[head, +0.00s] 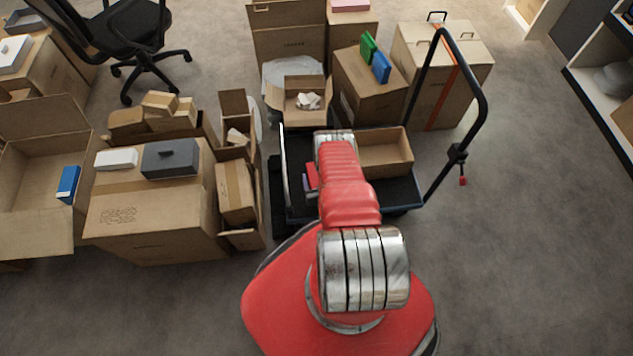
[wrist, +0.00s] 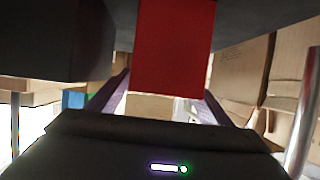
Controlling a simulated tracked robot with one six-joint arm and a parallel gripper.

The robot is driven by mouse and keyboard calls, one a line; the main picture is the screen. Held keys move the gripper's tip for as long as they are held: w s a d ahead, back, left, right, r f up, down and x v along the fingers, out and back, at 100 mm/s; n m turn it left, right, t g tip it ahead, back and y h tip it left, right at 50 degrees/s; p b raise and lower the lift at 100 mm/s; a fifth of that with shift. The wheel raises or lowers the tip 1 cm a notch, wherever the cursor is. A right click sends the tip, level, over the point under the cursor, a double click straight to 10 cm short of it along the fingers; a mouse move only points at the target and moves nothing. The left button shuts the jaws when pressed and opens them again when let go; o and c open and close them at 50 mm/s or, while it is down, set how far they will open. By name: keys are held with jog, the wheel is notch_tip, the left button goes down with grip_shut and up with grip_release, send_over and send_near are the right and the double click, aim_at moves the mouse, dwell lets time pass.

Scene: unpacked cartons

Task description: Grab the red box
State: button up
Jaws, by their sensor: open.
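The red box (wrist: 174,45) fills the upper middle of the wrist view, close to the camera, and its top is cut off by the frame. In the head view a small red box (head: 311,174) shows at the left side of my arm, over the dark cart, partly hidden by the arm. My gripper (wrist: 166,88) is open, with a finger on each side of the red box's lower part. I cannot tell whether either finger touches it. In the head view my arm hides the gripper.
The cart (head: 400,190) has a black handle (head: 481,115) on its right and carries an open carton (head: 385,152). Cartons crowd the left and back, including a large one (head: 155,220) and one with green and blue boxes. The floor at right is clear.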

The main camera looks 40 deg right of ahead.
jog(key=shift+w, duration=0.1)
jog(key=c, duration=1.5)
